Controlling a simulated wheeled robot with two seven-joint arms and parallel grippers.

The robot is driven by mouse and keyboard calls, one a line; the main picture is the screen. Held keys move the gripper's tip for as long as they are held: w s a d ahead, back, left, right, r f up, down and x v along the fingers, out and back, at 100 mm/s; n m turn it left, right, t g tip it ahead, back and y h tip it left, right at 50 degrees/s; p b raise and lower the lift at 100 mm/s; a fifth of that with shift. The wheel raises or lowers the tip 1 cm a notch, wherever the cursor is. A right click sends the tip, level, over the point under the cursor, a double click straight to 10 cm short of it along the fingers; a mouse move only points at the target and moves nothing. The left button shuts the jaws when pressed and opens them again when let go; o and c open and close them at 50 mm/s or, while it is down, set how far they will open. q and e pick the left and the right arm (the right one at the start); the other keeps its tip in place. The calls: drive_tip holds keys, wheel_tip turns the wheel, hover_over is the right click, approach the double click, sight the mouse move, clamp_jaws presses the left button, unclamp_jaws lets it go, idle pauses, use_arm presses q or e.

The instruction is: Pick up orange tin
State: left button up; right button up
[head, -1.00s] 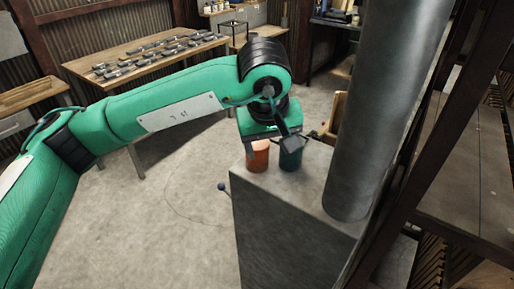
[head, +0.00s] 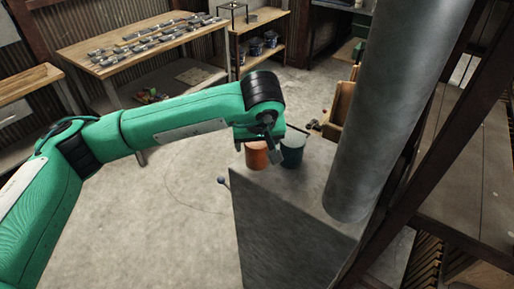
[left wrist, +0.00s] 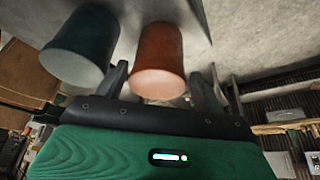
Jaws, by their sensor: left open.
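The orange tin (head: 257,156) stands upright near the left edge of the grey block's top. A dark teal tin (head: 292,153) stands close to its right. My left gripper (head: 262,145) is over the orange tin, partly hidden by my own wrist in the head view. In the left wrist view the orange tin (left wrist: 158,62) shows between the two spread fingers of my left gripper (left wrist: 162,80). The teal tin (left wrist: 80,48) lies outside the left finger there. I cannot tell whether the fingers touch the orange tin. My right gripper is not in view.
The grey block (head: 285,215) carries both tins, and a thick grey pipe (head: 375,110) rises from its right side. A wooden table (head: 125,50) with several metal parts stands at the back left. A wooden shelf (head: 262,60) stands behind. The floor on the left is clear.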

use_arm(q)
drive_tip(key=shift+p+x, duration=0.6)
drive_tip(key=shift+x, duration=1.35)
drive_tip(key=shift+d, duration=0.1)
drive_tip(key=c, duration=0.8)
drive_tip(key=shift+c, duration=0.7)
drive_tip(key=shift+r, duration=0.1)
